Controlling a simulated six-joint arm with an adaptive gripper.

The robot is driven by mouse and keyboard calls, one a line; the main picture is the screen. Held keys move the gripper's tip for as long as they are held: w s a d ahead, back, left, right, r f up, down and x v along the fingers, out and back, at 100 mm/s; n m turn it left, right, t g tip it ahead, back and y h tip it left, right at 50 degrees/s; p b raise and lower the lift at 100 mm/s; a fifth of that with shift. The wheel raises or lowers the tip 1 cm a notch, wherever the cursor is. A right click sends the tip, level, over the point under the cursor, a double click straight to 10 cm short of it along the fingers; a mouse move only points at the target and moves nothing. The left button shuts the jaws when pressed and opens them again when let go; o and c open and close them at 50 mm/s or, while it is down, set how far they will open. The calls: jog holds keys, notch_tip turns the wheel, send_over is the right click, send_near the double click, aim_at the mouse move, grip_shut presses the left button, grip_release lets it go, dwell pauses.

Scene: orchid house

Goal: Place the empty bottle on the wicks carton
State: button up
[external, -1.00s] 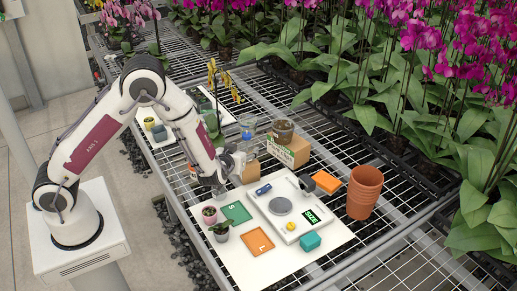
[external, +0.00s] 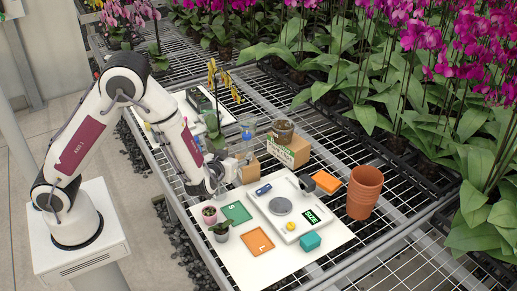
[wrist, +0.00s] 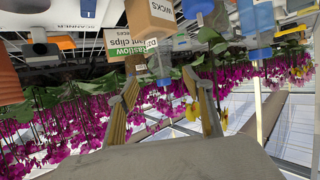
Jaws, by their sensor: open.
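The wicks carton (wrist: 150,20) is a brown box at the top of the wrist view, which shows the scene upside down. It also shows in the external view (external: 251,172). A clear bottle with a blue end (wrist: 160,66) appears between my fingers in the wrist view, seemingly beyond them and not gripped. Two bottles holding blue liquid stand at the upper right of that view, one large (wrist: 252,20) and one partly cut off (wrist: 207,7). My gripper (wrist: 165,100) is open with nothing held. In the external view my gripper (external: 233,168) is just left of the carton.
A white board (external: 330,238) with a scale (external: 280,206) lies in front. Stacked terracotta pots (external: 364,192) stand right.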

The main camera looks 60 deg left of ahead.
dwell(0.3)
jog(key=w+d+r+m+t+h, duration=0.1)
jog(key=w+d+r+m+h, duration=0.1)
jog(key=d+r+h, duration=0.5)
jog(key=s+d+r+m+g+h, duration=0.1)
jog(key=s+d+r+m+h, duration=0.15)
jog(key=s+r, duration=0.6)
jog(key=s+a+r+m+g, duration=0.1)
jog(key=s+a, duration=0.4)
jog(key=s, duration=0.7)
jog(key=s+a+r+m+g, duration=0.1)
jog(key=s+a, duration=0.4)
jog(key=s, duration=0.8)
jog(key=m+g+y, duration=0.1)
jog(key=g, duration=0.1)
jog(key=shift+s+m+g, duration=0.15)
jog(key=shift+m+g, duration=0.15)
jog(key=shift+m, duration=0.05)
jog(key=shift+o, duration=0.4)
